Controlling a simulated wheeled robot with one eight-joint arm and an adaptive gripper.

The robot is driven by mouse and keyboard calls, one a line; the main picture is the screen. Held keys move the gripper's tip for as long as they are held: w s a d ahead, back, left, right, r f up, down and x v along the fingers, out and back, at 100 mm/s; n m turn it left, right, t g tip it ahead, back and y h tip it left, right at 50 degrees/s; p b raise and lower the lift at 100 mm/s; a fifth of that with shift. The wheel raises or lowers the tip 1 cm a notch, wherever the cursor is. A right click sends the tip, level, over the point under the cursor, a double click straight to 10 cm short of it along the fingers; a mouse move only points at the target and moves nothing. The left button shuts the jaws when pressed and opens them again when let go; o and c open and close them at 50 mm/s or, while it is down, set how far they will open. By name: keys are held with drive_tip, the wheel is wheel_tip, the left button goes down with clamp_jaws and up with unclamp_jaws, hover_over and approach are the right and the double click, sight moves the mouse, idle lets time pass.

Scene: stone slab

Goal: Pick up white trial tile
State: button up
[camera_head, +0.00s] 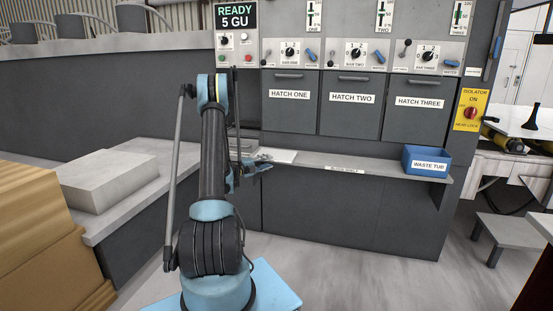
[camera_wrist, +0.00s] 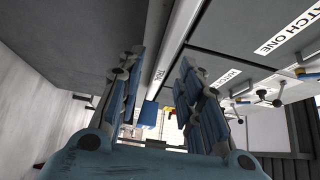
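A flat white piece, which looks like the white trial tile (camera_head: 277,155), lies at the left end of the grey shelf (camera_head: 385,168) below the hatches. My gripper (camera_head: 262,167) is at the shelf's front edge, just in front of and slightly below the white piece in the head view. In the wrist view my gripper (camera_wrist: 158,105) has its two blue-padded fingers spread apart with nothing held between them. I cannot make out the tile in the wrist view. My arm hides the leftmost part of the shelf.
A blue waste tub (camera_head: 426,161) stands at the shelf's right end; it also shows between the fingers in the wrist view (camera_wrist: 148,114). Hatch one (camera_head: 290,105) and two more hatches rise behind the shelf. A pale stone slab (camera_head: 108,179) lies on the left ledge. The middle of the shelf is clear.

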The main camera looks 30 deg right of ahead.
drive_tip(key=shift+d, duration=0.55)
drive_tip(key=shift+c, duration=0.5)
clamp_jaws()
drive_tip(key=shift+r, duration=0.1)
